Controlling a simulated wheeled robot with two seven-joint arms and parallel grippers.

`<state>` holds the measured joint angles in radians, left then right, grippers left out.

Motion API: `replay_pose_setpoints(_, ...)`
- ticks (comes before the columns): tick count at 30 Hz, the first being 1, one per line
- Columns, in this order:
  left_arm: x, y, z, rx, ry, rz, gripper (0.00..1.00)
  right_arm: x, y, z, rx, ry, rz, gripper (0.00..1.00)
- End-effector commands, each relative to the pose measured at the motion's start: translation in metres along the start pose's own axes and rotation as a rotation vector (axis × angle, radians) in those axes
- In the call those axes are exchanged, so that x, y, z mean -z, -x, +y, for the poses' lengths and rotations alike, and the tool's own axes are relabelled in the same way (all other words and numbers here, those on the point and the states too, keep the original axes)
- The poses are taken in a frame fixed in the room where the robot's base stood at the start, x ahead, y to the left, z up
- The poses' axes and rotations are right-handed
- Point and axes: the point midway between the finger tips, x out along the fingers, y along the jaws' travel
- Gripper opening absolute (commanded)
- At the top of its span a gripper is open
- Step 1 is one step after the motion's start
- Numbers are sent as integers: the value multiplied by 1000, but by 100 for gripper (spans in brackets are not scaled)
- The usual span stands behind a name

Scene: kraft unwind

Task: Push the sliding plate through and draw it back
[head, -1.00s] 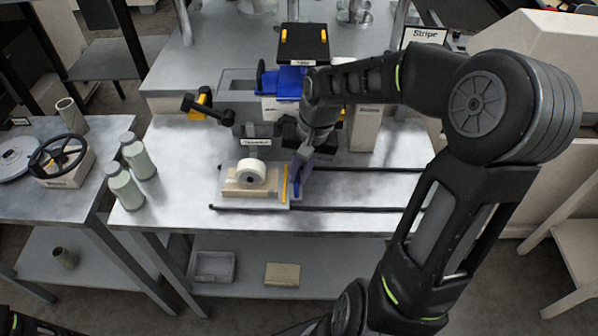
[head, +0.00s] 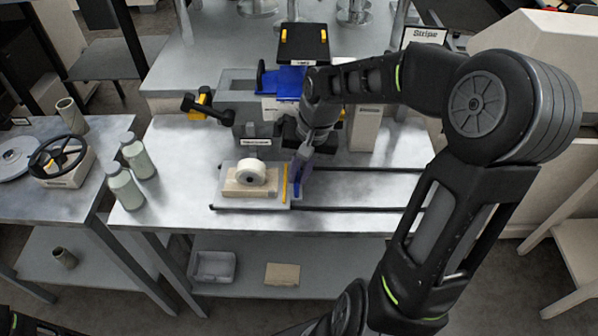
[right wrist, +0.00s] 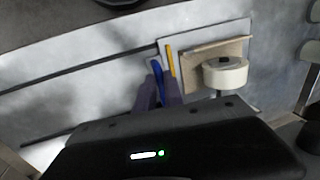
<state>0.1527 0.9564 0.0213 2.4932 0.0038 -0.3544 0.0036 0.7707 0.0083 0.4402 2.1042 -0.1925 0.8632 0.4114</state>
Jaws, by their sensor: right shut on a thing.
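The sliding plate (head: 227,201) is a pale plate lying across two dark rails (head: 360,169) on the metal bench. It carries a wooden block (head: 238,188) with a cream roll (head: 251,173) on it, and a yellow strip (head: 284,184) along its right side. My right gripper (head: 297,188) is shut on a blue handle (head: 297,191) at the plate's right edge. In the right wrist view the fingers (right wrist: 158,88) close around the blue handle (right wrist: 157,68), beside the yellow strip. My left gripper is out of view.
Two pale green bottles (head: 125,186) stand on the bench to the left. A machine with a blue part (head: 284,82) and a black lever (head: 207,109) stands behind the plate. The rails run clear to the right of the plate.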

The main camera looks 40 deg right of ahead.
Motion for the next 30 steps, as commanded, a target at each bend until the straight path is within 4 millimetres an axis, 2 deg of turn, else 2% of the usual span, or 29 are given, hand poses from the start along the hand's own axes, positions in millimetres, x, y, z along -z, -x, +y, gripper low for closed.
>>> replay_pose_setpoints(12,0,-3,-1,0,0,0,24,0,-2,-5,2,2,1,0)
replay_pose_setpoints(17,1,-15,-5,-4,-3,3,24,1,-11,-33,4,8,0,0)
replay_pose_setpoints(21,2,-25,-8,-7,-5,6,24,1,-17,-69,5,9,0,0)
replay_pose_setpoints(24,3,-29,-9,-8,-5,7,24,1,-20,-87,3,7,1,0)
replay_pose_setpoints(30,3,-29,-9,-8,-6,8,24,1,-18,-98,3,1,3,0)
